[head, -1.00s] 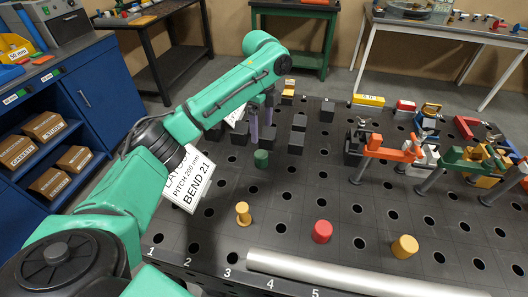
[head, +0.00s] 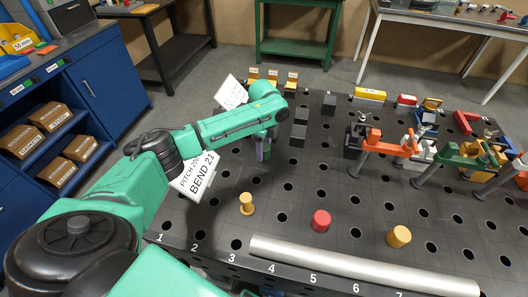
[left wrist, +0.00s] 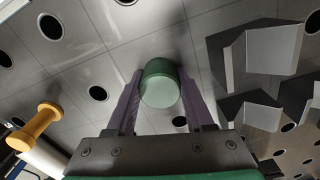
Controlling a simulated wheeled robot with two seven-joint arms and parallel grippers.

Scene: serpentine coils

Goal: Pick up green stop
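The green stop (left wrist: 160,82) is a short, upright cylinder on the dark perforated table. My left gripper (left wrist: 161,78) has its two purple fingers on either side of it in the left wrist view. The fingers look open, with only thin gaps to the stop; firm contact is not visible. In the head view my left gripper (head: 263,150) points down at the table, and its fingers and wrist largely hide the stop. My right gripper is not in view.
A yellow stop (head: 246,204), a red stop (head: 321,221) and an orange-yellow stop (head: 398,237) stand nearer the front. A long metal tube (head: 360,268) lies along the front edge. Dark blocks (head: 298,132) stand just right of my gripper. A "BEND 21" sign (head: 195,176) is beside my arm.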

